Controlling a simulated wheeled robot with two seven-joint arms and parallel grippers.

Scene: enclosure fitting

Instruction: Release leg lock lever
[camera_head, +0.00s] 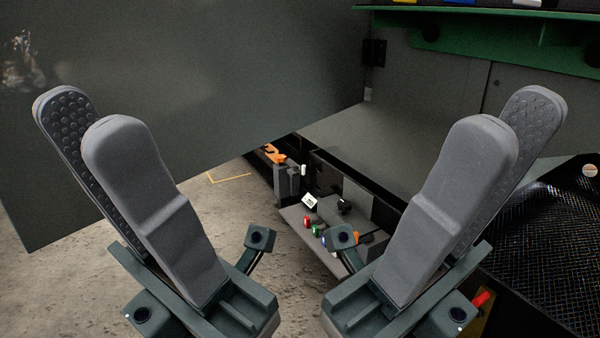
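No part can be clearly identified as the leg lock lever. A small red handle (481,299) shows at the lower right on a yellow-brown piece, partly hidden by my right gripper. An orange part (273,154) sits on dark hardware near the middle. My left gripper (88,113) is raised at the left, its two grey fingers apart with the studded inner pad showing, and empty. My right gripper (513,112) is raised at the right, also open and empty. Neither gripper touches anything visible.
A large dark grey panel (220,80) stands across the upper left. A low grey unit with red (306,221) and green (316,229) knobs sits between the grippers. A green shelf (480,30) is at the upper right. A black mesh surface (550,225) lies right. Concrete floor (60,285) is clear at left.

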